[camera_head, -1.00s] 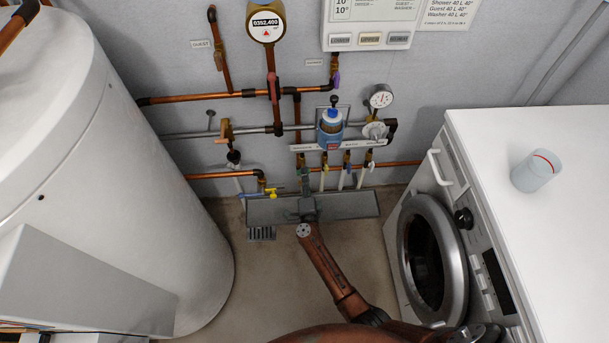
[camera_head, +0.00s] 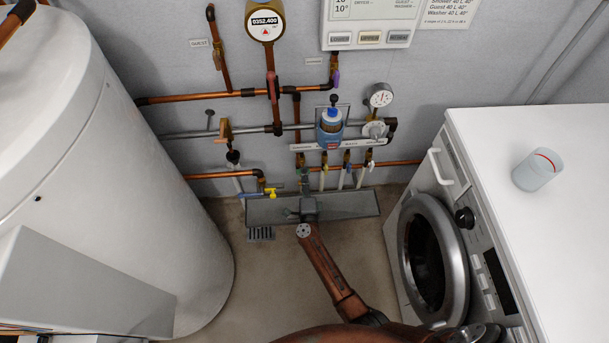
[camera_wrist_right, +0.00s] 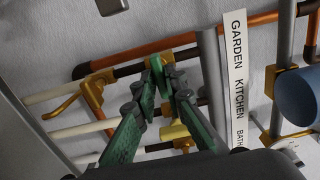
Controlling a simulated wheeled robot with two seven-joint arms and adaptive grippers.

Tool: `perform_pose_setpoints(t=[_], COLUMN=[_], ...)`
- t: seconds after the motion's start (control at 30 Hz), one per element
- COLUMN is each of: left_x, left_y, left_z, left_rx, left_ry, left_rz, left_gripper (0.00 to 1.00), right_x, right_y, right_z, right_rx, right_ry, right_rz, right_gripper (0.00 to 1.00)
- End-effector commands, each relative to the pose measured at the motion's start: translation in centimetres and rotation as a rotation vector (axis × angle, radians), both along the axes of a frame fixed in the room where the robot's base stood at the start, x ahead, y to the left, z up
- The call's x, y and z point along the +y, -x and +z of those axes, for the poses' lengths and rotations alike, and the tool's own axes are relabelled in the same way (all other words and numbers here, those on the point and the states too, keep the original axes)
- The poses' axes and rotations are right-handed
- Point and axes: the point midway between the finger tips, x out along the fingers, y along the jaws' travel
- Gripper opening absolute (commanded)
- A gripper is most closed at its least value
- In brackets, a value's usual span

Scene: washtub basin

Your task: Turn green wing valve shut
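My right gripper (camera_head: 304,178) reaches up over the grey tray to the leftmost valve of the row under the label strip. In the right wrist view its two green-tinted fingers (camera_wrist_right: 163,70) converge with a narrow gap between the tips. The tips overlap a brass valve body (camera_wrist_right: 186,56) on the copper pipe, beside the word GARDEN. My left gripper is out of view.
Neighbouring valves sit close to the right, the nearest one yellow (camera_wrist_right: 174,131). A blue-capped filter (camera_head: 330,127) stands above the row. The grey tray (camera_head: 350,205) lies below it. A white tank (camera_head: 130,190) is at left, a washing machine (camera_head: 480,160) at right.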

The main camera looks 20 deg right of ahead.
Motion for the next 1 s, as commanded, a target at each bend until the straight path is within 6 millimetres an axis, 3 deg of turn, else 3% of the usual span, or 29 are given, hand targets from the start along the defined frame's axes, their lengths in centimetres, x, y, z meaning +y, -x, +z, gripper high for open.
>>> perform_pose_setpoints(t=[0.2,0.73,1.0], left_x=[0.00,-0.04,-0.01], left_y=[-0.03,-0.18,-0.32], left_z=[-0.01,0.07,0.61], left_rx=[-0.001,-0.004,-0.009], left_ry=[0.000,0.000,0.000], left_rz=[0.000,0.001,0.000], left_gripper=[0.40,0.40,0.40], right_x=[-0.04,-0.11,-0.16], right_y=[0.00,-0.03,-0.08], right_z=[0.00,0.12,0.42], right_rx=[0.001,0.003,0.064], right_ry=[0.002,0.019,0.240], right_rz=[-0.001,-0.002,-0.001], right_gripper=[0.26,0.26,0.26])
